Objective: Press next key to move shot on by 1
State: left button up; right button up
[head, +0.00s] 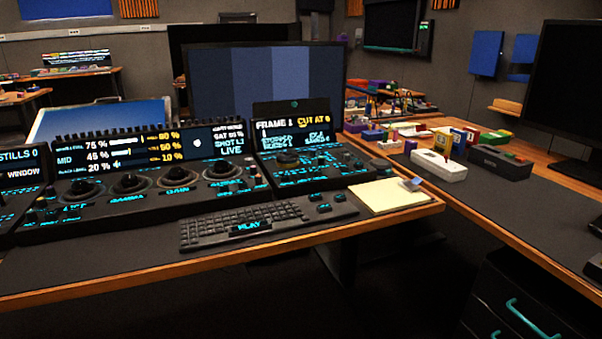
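The trackball panel (135,195) stands on the desk at the left, with several dark trackballs in rings, such as one (222,171) at its right. Its wide display (150,146) shows level and percent readouts, and a shot readout (230,146) with "LIVE" below. A second panel section (315,168) to the right carries small teal-marked keys and a knob (288,159). Its screen (300,127) reads "FRAME" and "CUT AT 0". The key labels are too small to read, so I cannot tell which key the task names. Neither of my grippers is in view.
A keyboard (240,226) with a "PLAY" label lies before the panel. A notepad (390,196) lies at the desk's right corner. Large monitors (265,85) stand behind. The right-hand desk holds a white box (438,165) and several coloured items. The desk's front strip is clear.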

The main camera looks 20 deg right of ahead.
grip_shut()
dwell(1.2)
